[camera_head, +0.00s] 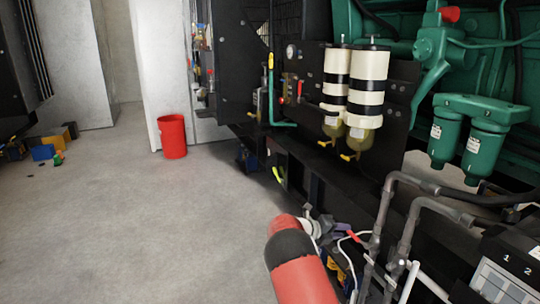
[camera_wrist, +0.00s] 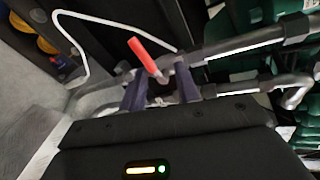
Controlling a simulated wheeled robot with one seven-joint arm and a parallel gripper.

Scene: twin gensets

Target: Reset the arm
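My gripper (camera_wrist: 160,90) shows in the wrist view with its two dark fingers apart. A red lever handle (camera_wrist: 145,56) on a grey pipe valve stands just beyond and between the fingertips. I cannot tell whether either finger touches the valve. In the head view my gripper (camera_head: 323,228) is small and low, right of centre, partly hidden by my red and black arm. The red lever (camera_head: 353,236) lies just to its right.
Grey bent pipes (camera_head: 400,205) rise close to the right of my gripper. Filter cylinders (camera_head: 368,85) and green engine parts (camera_head: 470,130) stand behind. A red bucket (camera_head: 172,136) stands on the floor. The floor (camera_head: 130,220) on the left is largely clear.

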